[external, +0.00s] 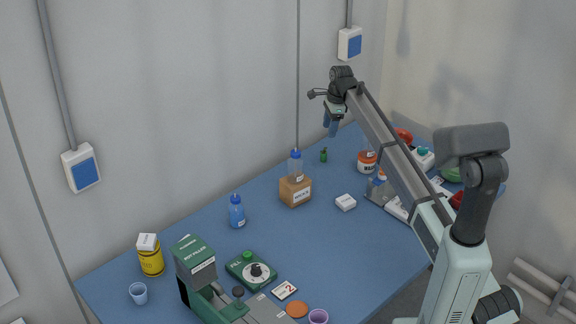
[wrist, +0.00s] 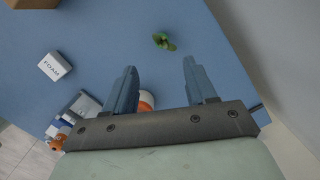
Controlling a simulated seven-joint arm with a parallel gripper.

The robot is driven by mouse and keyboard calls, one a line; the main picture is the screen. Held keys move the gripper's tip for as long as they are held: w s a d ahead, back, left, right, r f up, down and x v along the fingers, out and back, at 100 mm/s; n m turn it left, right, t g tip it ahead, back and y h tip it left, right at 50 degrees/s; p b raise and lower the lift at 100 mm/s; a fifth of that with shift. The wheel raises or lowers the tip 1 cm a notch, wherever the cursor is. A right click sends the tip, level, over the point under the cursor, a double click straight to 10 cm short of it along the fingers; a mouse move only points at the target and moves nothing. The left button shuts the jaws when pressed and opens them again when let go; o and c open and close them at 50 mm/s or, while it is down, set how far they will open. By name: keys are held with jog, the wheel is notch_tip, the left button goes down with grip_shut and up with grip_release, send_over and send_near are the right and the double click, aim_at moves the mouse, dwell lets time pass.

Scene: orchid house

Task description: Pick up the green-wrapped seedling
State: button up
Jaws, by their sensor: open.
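The green-wrapped seedling (external: 323,155) is a small green item standing on the blue table near the back wall in the external view. In the wrist view it shows as a small leafy green shape (wrist: 163,42) beyond the fingertips, roughly centred between them. My gripper (external: 332,130) is above the table near the seedling, pointing down, with a gap between them. In the wrist view my gripper (wrist: 160,66) has its two blue-grey fingers spread apart with nothing between the tips.
An orange and white jar (external: 367,161) stands to the right of the seedling, partly behind a finger in the wrist view (wrist: 147,98). A white foam block (external: 345,202) and a cardboard box (external: 295,191) with a bottle on it lie nearer. Table around the seedling is clear.

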aim_at(324, 152)
jog(key=f, duration=0.4)
jog(key=a+f, duration=0.1)
jog(key=f, duration=0.7)
jog(key=shift+a+f, duration=0.2)
jog(key=shift+a, duration=0.2)
jog(key=shift+c, duration=0.4)
grip_shut()
